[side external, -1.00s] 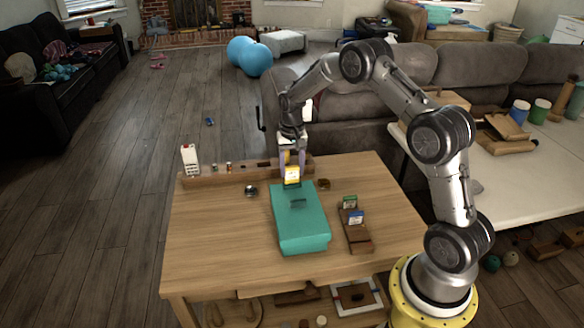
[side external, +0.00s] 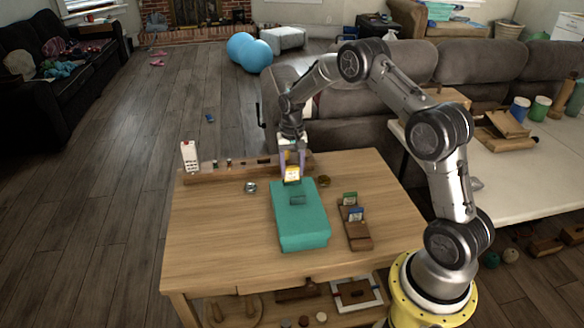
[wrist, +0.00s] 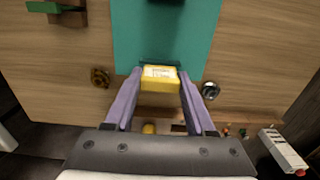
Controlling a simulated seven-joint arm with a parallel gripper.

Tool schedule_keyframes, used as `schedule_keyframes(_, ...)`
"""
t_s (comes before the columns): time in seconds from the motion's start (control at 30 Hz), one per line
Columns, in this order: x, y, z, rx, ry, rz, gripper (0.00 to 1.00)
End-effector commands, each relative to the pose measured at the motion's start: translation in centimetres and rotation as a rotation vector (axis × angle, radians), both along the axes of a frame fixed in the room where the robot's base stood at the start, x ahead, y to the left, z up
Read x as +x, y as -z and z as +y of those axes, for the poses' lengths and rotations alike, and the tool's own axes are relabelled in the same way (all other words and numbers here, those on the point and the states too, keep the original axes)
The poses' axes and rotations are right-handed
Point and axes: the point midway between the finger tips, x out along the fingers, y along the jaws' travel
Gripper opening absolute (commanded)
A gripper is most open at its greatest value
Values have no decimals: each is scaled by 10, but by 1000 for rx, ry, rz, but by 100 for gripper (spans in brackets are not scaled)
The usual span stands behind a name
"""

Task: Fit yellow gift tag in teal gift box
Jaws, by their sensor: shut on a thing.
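The yellow gift tag (side external: 292,174) is held upright between the fingertips of my gripper (side external: 293,165). In the wrist view the yellow tag (wrist: 160,78), with a pale printed label, sits between the two purple fingers of my gripper (wrist: 160,85). The teal gift box (side external: 303,228) lies on the wooden table, with a dark slot (side external: 298,199) in its top. The tag is over the far end of the box, behind the slot. I cannot tell whether it touches the box. The box (wrist: 200,40) also shows in the wrist view.
A wooden holder (side external: 357,236) with green and blue tags stands right of the box. A wooden rail (side external: 210,177) with small items and a white device (side external: 189,156) is at the back. Small round pieces flank the box. The table's left front (side external: 215,250) is clear.

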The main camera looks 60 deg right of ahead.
Motion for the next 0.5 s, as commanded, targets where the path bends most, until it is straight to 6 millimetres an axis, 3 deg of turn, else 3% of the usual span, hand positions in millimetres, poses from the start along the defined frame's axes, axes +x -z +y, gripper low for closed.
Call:
schedule_keyframes(0.27,0,4,0,0,0,0,11)
schedule_keyframes(0.3,0,4,0,-1,0,-1,60)
schedule_keyframes(0.47,0,4,0,0,0,0,89)
schedule_keyframes(0.5,0,4,0,0,0,0,90)
